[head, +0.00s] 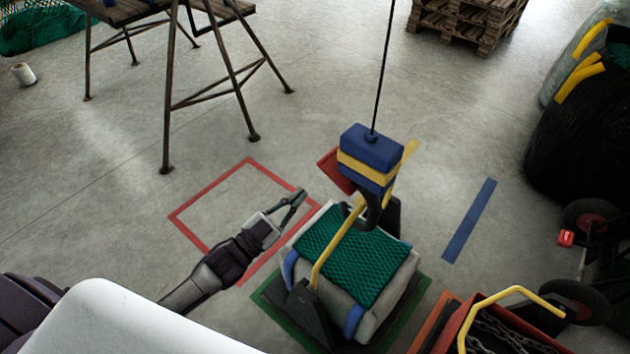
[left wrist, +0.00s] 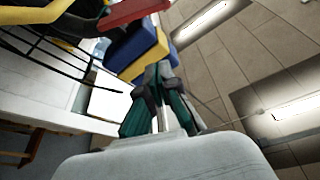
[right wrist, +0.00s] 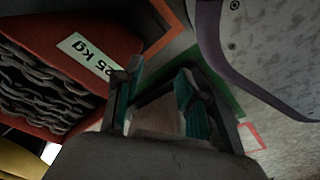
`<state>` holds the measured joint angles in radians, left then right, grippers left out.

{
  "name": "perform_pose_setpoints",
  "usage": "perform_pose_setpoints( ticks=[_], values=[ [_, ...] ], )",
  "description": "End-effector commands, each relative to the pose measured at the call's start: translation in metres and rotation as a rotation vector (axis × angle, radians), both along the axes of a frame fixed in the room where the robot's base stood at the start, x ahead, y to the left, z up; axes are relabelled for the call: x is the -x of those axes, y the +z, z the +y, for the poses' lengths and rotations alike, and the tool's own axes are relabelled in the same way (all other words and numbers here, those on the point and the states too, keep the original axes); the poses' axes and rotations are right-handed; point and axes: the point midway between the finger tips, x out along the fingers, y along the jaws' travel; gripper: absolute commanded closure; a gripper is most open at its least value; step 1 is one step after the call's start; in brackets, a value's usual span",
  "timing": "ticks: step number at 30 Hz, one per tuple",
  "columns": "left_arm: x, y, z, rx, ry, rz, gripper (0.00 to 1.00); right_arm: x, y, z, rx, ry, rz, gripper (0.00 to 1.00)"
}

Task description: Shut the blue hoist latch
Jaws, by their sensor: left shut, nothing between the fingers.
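The blue hoist block (head: 371,150) with a yellow band hangs from a thin cable, and it also shows in the left wrist view (left wrist: 130,48). A red flap (head: 335,172) sticks out from its left side at a slant; it seems to be the latch, and shows at the top of the left wrist view (left wrist: 135,12). A dark hook (head: 371,212) hangs below, beside the top of a yellow bar (head: 336,243); I cannot tell whether it is around it. My left gripper (head: 300,196) is shut and empty, lower left of the flap. My right gripper (right wrist: 160,72) is open and empty, near a red box.
A grey load with green netting (head: 352,256) stands under the hook on a green-marked square. The red box of chain (right wrist: 85,35), marked 25 kg, lies right of it. A trestle table (head: 180,60) stands behind. Floor inside the red outline (head: 205,192) is bare.

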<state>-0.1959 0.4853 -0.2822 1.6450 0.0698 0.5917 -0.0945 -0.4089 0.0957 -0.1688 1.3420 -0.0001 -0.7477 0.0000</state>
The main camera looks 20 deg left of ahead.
Motion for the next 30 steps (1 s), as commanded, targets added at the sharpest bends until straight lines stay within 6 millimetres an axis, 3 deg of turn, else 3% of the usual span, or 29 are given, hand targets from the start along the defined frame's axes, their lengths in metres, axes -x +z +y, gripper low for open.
perform_pose_setpoints(
  ticks=[5, 16, 18, 21, 30],
  values=[
    [-0.020, 0.009, -0.011, 0.001, -0.001, -0.005, 1.00, 0.000, 0.000, 0.000, 0.000, 0.000, 0.000, 0.60],
    [-0.086, 0.032, -0.046, 0.001, 0.000, -0.003, 1.00, -0.002, 0.001, 0.000, 0.001, 0.000, 0.002, 0.60],
    [-0.085, 0.012, -0.038, -0.002, 0.002, 0.005, 1.00, -0.009, 0.009, 0.002, -0.002, -0.002, -0.008, 0.60],
    [-0.086, 0.002, -0.033, -0.001, 0.001, 0.003, 1.00, -0.017, 0.019, 0.003, -0.003, -0.003, -0.017, 0.60],
    [-0.087, -0.008, -0.028, 0.000, 0.000, 0.001, 1.00, -0.024, 0.030, 0.003, -0.003, -0.005, -0.020, 0.60]
  ],
)
